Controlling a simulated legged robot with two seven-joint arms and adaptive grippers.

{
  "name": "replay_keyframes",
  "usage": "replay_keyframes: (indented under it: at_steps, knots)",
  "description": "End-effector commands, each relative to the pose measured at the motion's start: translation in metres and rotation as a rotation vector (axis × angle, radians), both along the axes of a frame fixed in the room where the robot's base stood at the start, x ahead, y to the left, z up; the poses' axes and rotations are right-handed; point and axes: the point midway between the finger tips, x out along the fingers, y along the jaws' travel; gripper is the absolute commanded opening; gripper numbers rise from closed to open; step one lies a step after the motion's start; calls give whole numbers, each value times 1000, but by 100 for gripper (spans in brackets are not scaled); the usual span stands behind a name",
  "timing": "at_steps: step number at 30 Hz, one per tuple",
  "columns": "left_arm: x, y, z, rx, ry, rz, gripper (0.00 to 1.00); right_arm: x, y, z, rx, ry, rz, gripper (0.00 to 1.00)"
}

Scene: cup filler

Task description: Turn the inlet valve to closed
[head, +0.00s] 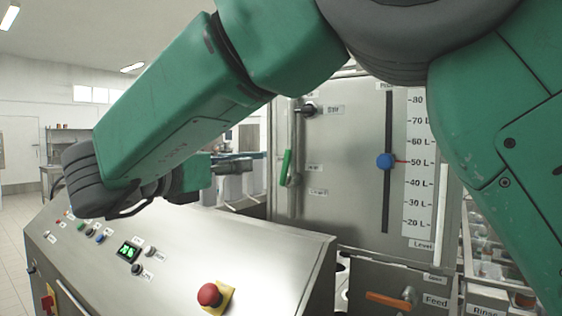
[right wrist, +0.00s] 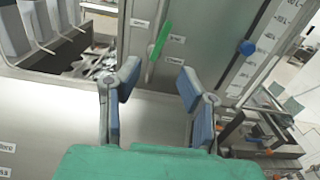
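The lever with a green grip (head: 286,167) is mounted on a vertical pipe on the steel tank front, and I take it for the inlet valve. Its grip points up, nearly along the pipe. Two small labels sit to its right, too blurred to read surely. The lever also shows in the right wrist view (right wrist: 160,40). My right gripper (head: 228,168) is left of the lever in the head view, partly hidden by my own arm. In the right wrist view the gripper (right wrist: 158,74) is open and empty, with the lever beyond its fingertips. My left gripper is not in view.
A control panel (head: 180,250) with buttons and a red emergency stop (head: 209,294) stands below the arm. A blue level knob (head: 385,161) sits on a slotted scale right of the lever. An orange feed handle (head: 388,299) is lower down.

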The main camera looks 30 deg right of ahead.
Motion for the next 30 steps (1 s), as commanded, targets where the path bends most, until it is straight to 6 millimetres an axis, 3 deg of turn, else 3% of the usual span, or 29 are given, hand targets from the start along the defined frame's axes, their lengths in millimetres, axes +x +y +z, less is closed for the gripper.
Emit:
replay_keyframes:
  at_steps: [5,15,30]
  knots:
    - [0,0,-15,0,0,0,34,0,0,-3,1,-2,0,34]
    - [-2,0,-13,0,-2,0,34,-1,4,0,-1,-1,1,34]
    - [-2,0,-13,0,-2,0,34,-25,68,-2,-1,0,0,34]
